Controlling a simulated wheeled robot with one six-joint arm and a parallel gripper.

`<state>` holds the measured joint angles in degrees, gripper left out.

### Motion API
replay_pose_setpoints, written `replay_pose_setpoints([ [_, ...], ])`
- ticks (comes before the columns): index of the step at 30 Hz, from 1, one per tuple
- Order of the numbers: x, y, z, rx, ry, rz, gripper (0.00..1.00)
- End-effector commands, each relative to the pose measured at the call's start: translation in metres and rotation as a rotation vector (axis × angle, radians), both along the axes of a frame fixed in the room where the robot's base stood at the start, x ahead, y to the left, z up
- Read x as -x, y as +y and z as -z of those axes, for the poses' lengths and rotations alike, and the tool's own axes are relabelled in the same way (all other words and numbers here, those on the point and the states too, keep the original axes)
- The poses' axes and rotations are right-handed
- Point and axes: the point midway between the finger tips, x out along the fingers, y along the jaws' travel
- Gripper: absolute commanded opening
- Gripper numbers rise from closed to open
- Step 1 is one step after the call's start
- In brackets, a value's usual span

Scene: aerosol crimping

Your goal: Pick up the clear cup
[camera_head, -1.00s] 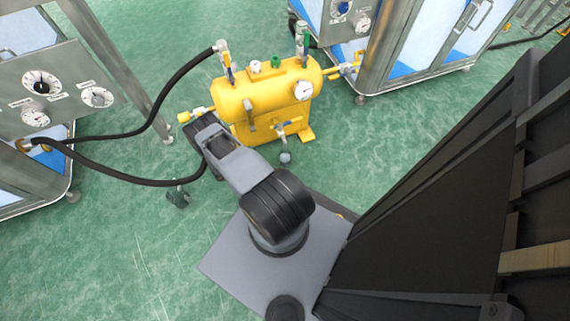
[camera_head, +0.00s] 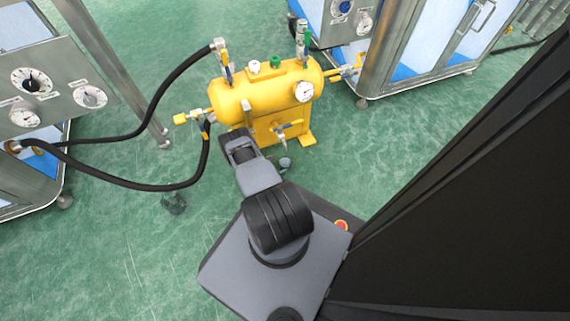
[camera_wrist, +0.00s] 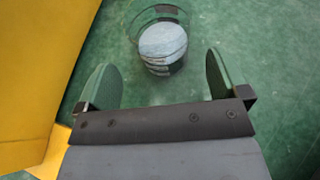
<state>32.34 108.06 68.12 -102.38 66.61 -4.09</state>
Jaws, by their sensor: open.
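The clear cup (camera_wrist: 163,40) is in the wrist view at the top middle, on the green floor, and looks see-through with a pale, banded inside. My gripper (camera_wrist: 160,78) is open, with one finger on each side of the view. The cup lies just beyond the fingertips, roughly between their lines, and nothing is held. In the head view the small cup (camera_head: 285,163) stands on the floor by the yellow tank's valve. My fingers are hidden there behind my arm.
The yellow tank (camera_head: 265,95) with gauges and valves stands close beside the cup. Its yellow side (camera_wrist: 40,70) fills the left of the wrist view. A black hose (camera_head: 150,187) runs left to a metal cabinet (camera_head: 60,85). Green floor is free to the cup's right.

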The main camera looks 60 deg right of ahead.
Motion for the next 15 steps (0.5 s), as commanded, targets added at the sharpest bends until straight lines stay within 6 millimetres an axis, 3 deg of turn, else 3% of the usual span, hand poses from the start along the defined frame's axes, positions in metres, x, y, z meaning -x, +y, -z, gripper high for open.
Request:
replay_pose_setpoints([
  [9,0.015,-0.035,0.017,0.001,-0.002,0.004,0.94],
  [15,0.017,-0.041,0.017,0.001,0.000,0.001,0.94],
])
